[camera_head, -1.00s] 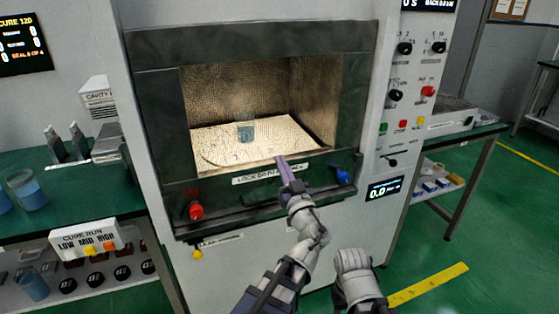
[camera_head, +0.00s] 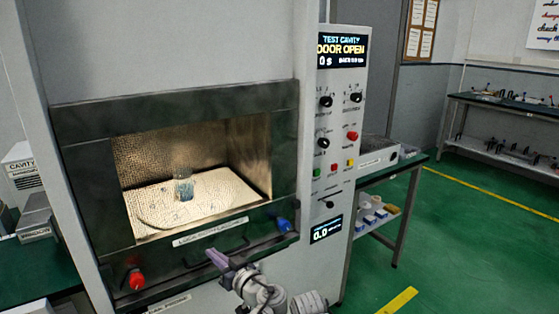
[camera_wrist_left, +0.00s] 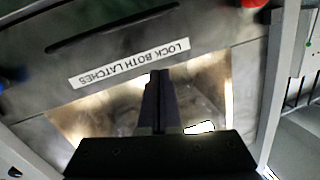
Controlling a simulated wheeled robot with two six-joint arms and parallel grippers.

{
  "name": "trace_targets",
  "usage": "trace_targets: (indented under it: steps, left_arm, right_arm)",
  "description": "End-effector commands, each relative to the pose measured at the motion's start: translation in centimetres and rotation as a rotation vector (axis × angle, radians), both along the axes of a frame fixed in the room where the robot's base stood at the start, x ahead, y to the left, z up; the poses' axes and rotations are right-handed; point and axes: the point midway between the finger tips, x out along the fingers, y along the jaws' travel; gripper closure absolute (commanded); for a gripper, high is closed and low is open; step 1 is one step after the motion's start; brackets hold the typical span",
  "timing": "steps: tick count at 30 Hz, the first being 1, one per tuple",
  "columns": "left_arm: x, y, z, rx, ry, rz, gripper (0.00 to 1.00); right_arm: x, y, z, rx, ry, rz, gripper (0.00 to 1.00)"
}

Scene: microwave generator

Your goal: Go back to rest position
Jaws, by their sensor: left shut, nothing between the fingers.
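My left gripper (camera_head: 217,258) has slim purple-grey fingers. It is shut and empty, in front of the lower front of the test cavity, just below the label strip (camera_head: 210,232). In the left wrist view its closed fingers (camera_wrist_left: 158,100) point towards the upside-down "LOCK BOTH LATCHES" label (camera_wrist_left: 130,64) and the lit cavity. A clear beaker (camera_head: 184,186) with bluish contents stands on the pale cavity floor (camera_head: 225,205), apart from the gripper. Part of my other arm shows at the bottom edge in the head view; its gripper is out of view.
The cavity is open, and its display (camera_head: 341,48) reads "DOOR OPEN". A red knob (camera_head: 136,279) and a blue knob (camera_head: 284,226) sit on the lower front. The control panel (camera_head: 333,130) is on the right.

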Motion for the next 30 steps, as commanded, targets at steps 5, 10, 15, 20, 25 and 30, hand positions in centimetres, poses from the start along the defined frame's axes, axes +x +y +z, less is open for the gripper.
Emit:
trace_targets:
  steps: [5,10,15,20,25,30]
  left_arm:
    - [-3.5,-0.5,-2.0,-0.134,0.463,0.029,1.0]
    - [-8.1,-4.2,-4.4,-0.268,0.921,-0.113,1.0]
    - [-12.5,-9.1,-4.9,-0.377,1.274,-0.368,1.0]
    - [-15.3,-12.5,-4.4,-0.433,1.453,-0.578,1.0]
    - [-16.4,-14.0,-4.2,-0.455,1.515,-0.676,1.0]
    - [-16.5,-14.0,-4.4,-0.454,1.519,-0.683,1.0]
  right_arm:
    - [0.0,0.0,6.5,0.0,0.0,0.0,0.5]
    - [0.0,0.0,10.9,0.0,0.0,-0.001,0.5]
    - [0.0,0.0,14.2,0.0,0.0,-0.001,0.5]
    - [0.0,0.0,15.8,0.0,0.0,-0.001,0.5]
    - [0.0,0.0,16.1,0.0,0.0,-0.001,0.5]
    - [0.0,0.0,16.0,0.0,0.0,-0.001,0.5]
